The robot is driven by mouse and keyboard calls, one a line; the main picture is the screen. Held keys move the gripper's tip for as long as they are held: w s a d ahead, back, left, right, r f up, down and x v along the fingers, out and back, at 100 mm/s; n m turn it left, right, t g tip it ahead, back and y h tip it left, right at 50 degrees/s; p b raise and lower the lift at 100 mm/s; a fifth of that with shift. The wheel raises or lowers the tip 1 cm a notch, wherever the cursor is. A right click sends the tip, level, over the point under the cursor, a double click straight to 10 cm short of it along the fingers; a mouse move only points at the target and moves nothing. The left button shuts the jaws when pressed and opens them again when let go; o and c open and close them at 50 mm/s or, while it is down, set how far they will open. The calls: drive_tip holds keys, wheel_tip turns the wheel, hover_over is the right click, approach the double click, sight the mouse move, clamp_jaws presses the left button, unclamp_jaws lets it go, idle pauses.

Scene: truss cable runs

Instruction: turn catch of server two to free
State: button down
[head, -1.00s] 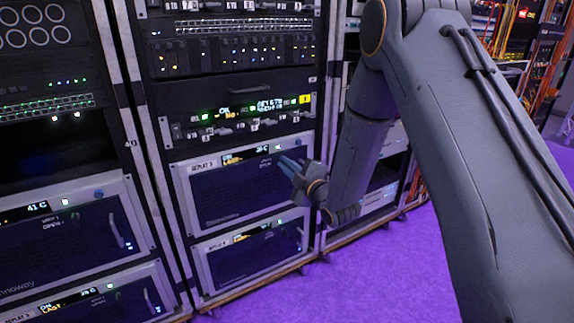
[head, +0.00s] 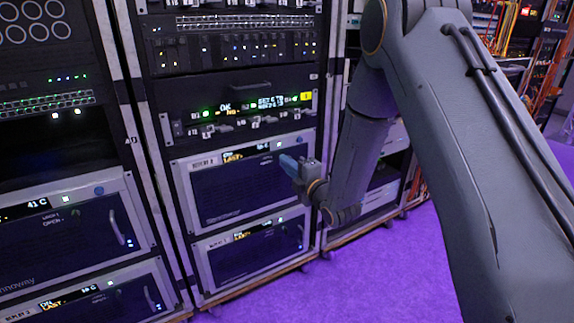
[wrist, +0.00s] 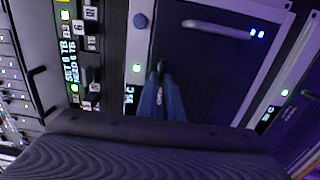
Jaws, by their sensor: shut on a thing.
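The upper server (head: 240,190) of the middle rack has a dark mesh front in a pale frame, with a name label and a small display along its top edge. Its label is too blurred to read surely. My gripper (head: 288,163) is at the upper right of this front. In the wrist view the blue fingers of my gripper (wrist: 163,82) are shut on a small dark catch (wrist: 161,66) beside a green light. The fingers hide most of the catch, so its angle cannot be told.
A similar server (head: 250,257) sits just below. Above is a black unit (head: 230,112) with several small levers and a lit display. In the wrist view a bar handle (wrist: 215,28) stands out from the front near my fingers. The purple floor (head: 390,270) is clear.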

drive_tip(key=c, duration=1.9)
unclamp_jaws()
drive_tip(key=p+v, duration=0.1)
drive_tip(key=v, duration=0.6)
drive_tip(key=shift+s+d, duration=0.2)
drive_tip(key=shift+s, duration=0.15)
